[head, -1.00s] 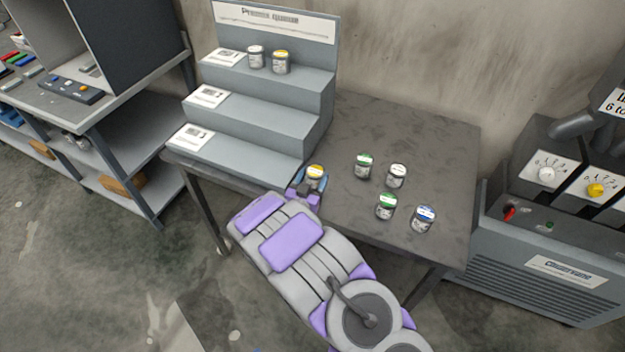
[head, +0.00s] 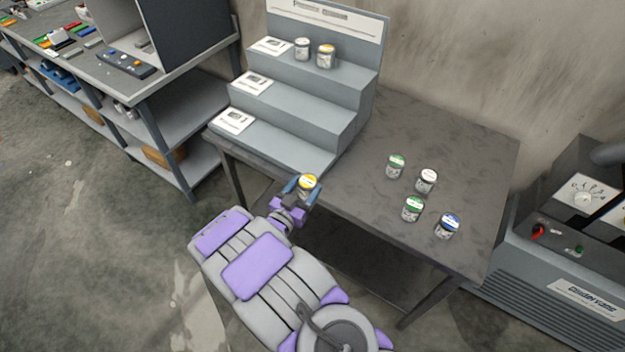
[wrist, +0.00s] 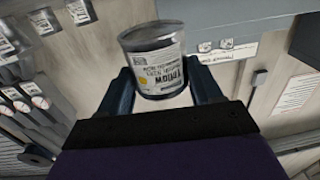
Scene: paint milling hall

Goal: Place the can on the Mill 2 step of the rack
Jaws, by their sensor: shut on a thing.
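My gripper (head: 301,191) is shut on a can with a yellow-marked lid (head: 308,183), in front of the table's front edge in the head view. In the wrist view the held can (wrist: 155,62) sits between the two fingers, tilted in the picture, with a white label. The grey stepped rack (head: 341,122) stands on the table's left part, with three steps. Each step has a white card at its left end; their print is too small to read. The top step holds a white-lidded can (head: 302,50) and a yellow-lidded can (head: 326,57). The middle step (head: 305,102) and bottom step (head: 275,142) hold no cans.
Two green-lidded cans (head: 395,167) (head: 412,209), a white-lidded can (head: 427,181) and a blue-lidded can (head: 447,226) stand on the table (head: 460,150), right of the rack. A shelved bench (head: 180,85) is at left, a grey machine (head: 545,260) at right.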

